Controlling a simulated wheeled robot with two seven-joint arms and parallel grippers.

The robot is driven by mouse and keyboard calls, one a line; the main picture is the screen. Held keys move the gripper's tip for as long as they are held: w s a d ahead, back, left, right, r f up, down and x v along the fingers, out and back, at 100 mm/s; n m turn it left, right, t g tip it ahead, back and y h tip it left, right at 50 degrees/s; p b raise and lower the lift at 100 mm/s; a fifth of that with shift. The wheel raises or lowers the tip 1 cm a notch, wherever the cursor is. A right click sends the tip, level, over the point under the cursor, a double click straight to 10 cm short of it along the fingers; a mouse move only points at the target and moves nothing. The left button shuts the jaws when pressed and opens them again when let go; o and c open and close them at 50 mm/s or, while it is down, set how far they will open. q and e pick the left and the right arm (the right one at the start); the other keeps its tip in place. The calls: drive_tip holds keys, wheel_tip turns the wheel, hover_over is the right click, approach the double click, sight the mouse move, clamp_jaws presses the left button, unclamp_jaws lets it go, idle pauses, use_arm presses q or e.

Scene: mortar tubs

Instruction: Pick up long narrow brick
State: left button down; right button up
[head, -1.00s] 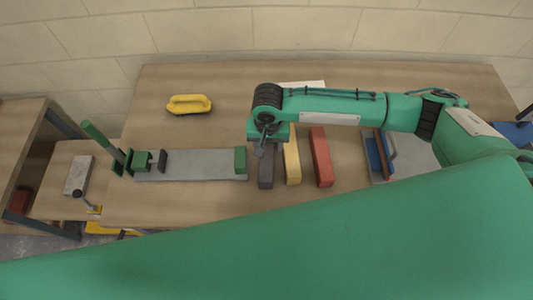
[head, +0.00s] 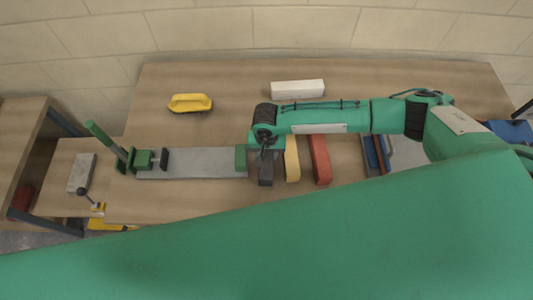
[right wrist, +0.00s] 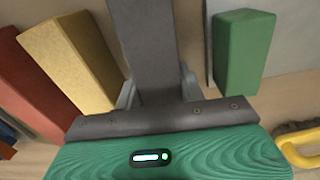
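A dark grey brick (head: 265,175) lies on the bench, between a grey plate with a green block and a yellow brick. It is long and narrow. My right gripper (head: 265,150) is lowered over it from above. In the right wrist view the dark grey brick (right wrist: 148,45) runs between the two fingers of my right gripper (right wrist: 158,92), one close on each side. I cannot tell whether the fingers press on it. The brick seems to rest on the bench still. My left gripper is not in view.
A yellow brick (head: 292,160) and a red brick (head: 320,160) lie close to the right. The grey plate (head: 200,164) with its green block (head: 240,158) is close to the left. A white brick (head: 297,89) and a yellow-handled tool (head: 190,103) lie at the back.

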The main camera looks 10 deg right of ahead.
clamp_jaws()
drive_tip(key=shift+r, duration=0.1)
drive_tip(key=shift+w+r, duration=0.1)
